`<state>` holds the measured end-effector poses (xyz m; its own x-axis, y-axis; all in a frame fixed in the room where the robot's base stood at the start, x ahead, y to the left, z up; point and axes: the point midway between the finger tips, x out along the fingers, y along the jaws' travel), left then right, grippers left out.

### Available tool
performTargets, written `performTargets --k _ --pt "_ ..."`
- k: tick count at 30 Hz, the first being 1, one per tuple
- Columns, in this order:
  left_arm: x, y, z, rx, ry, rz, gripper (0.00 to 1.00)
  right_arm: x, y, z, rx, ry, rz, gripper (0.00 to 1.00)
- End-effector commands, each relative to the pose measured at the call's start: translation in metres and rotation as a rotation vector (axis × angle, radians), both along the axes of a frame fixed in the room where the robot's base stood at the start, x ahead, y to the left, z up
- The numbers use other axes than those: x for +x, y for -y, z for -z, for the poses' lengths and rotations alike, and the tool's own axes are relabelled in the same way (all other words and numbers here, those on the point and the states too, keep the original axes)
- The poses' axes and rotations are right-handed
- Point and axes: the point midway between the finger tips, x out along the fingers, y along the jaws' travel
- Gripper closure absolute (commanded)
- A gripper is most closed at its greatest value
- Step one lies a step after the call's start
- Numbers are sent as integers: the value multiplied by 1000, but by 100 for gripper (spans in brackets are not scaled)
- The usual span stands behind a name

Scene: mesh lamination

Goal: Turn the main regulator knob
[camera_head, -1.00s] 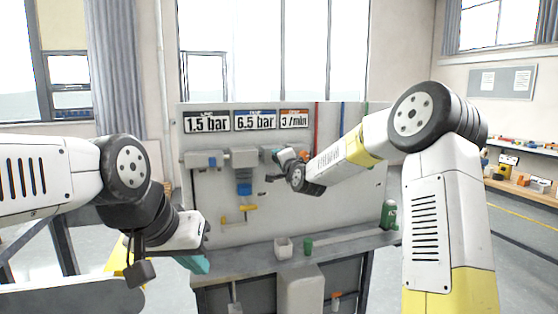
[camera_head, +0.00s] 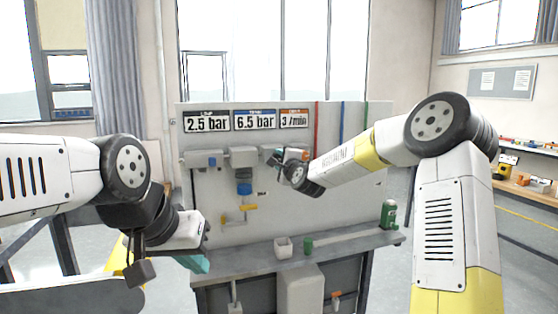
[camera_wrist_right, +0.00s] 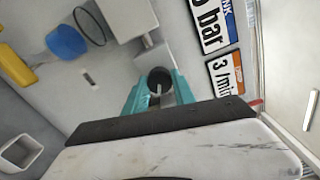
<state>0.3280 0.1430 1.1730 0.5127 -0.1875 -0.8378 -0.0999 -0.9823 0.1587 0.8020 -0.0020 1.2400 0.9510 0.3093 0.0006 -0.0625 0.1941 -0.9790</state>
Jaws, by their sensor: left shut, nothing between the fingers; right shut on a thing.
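A dark round knob (camera_wrist_right: 159,79) on the grey panel sits between the teal fingers of my right gripper (camera_wrist_right: 158,88), which is shut on it. In the head view my right gripper (camera_head: 276,159) is at the panel below the signs, and the knob is too small and covered to make out there. A sign above reads 2.5 bar (camera_head: 206,123). My left gripper (camera_head: 196,263) is shut and empty, low at the left, apart from the panel.
Signs reading 6.5 bar (camera_head: 255,121) and 3 /min (camera_head: 294,119) hang beside it. A blue cup-shaped part (camera_head: 244,189) and a yellow handle (camera_head: 248,207) are on the panel. A white cup (camera_head: 283,248), a green cylinder (camera_head: 308,246) and a green bottle (camera_head: 388,214) stand on the bench (camera_head: 345,244).

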Motion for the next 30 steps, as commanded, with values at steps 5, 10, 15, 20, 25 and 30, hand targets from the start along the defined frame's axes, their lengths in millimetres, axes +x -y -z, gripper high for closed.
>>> performTargets --k 5,10,15,20,25,30 --pt "0 0 0 0 0 0 100 0 1 1 5 -4 3 100" --pt "0 0 0 0 0 0 100 0 1 1 4 -4 3 100" --pt "0 0 0 0 0 0 100 0 1 1 4 -4 3 47" --pt "0 0 0 0 0 0 100 0 1 1 3 -2 1 47" --pt "0 0 0 0 0 0 100 -1 1 0 3 -2 1 47" --pt "0 0 0 0 0 0 100 -19 7 0 1 -2 2 47"
